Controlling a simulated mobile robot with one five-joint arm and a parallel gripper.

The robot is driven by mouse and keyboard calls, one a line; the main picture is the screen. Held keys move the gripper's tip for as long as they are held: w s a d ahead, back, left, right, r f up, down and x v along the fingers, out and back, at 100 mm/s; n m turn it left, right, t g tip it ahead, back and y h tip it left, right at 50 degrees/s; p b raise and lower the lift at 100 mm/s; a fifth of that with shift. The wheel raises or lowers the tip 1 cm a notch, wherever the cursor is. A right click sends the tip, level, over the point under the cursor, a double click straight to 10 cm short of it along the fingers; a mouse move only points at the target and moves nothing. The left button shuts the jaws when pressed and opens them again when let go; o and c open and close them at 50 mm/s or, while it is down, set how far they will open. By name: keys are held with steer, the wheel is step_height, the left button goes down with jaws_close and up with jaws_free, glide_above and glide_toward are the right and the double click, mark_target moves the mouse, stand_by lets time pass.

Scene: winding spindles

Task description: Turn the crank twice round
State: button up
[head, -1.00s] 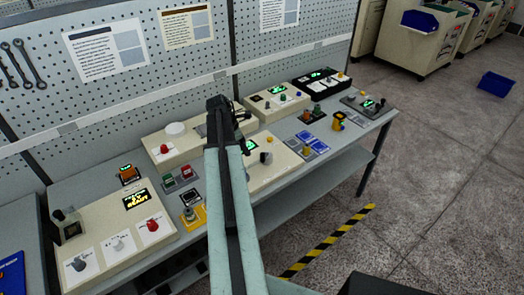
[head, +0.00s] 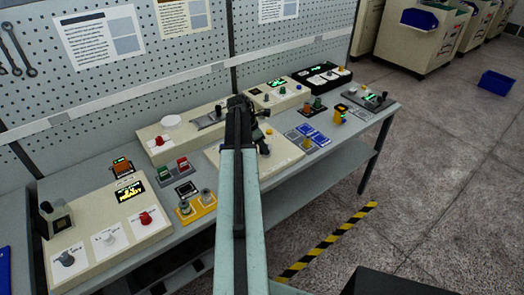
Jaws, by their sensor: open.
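The crank (head: 264,149) seems to be the small dark handle on the low cream box (head: 286,153) in the middle of the bench. My arm covers the left part of that box, and the crank shows only in part at the arm's right edge. My gripper (head: 250,110) is dark, at the far end of my arm, above the back of the cream box. It is open and nothing shows between its jaws. The fingertips are small and partly hidden, so I cannot tell how far they are from the crank.
A cream panel with knobs (head: 95,255) stands at the front left. A yellow block (head: 196,209) and coloured switches (head: 175,170) lie left of my arm. Other control boxes (head: 273,97) stand behind. A pegboard (head: 180,60) backs the bench. Open floor (head: 440,200) lies right.

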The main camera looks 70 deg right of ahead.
steer(key=shift+r, duration=0.1)
jaws_close()
steer(key=shift+w+m, duration=0.15)
steer(key=shift+m, duration=0.15)
steer(key=m, duration=0.1)
steer(key=w+m+y, duration=0.1)
steer(key=shift+w+d+m, duration=0.15)
steer(key=shift+d+m, duration=0.05)
steer(key=shift+m, duration=0.1)
steer(key=m, duration=0.1)
steer(key=w+m+g+y, duration=0.1)
steer(key=shift+d+m, duration=0.3)
steer(key=shift+m, duration=0.1)
steer(key=m, duration=0.1)
steer(key=w+d+m+y, duration=0.1)
steer(key=m, duration=0.1)
steer(key=shift+w, duration=0.1)
steer(key=shift+w+d+m+y, duration=0.2)
steer(key=shift+m+y, duration=0.2)
steer(key=shift+m, duration=0.45)
steer(key=shift+w+d+m+y, duration=0.15)
steer(key=shift+m+y, duration=0.25)
steer(key=shift+m, duration=0.45)
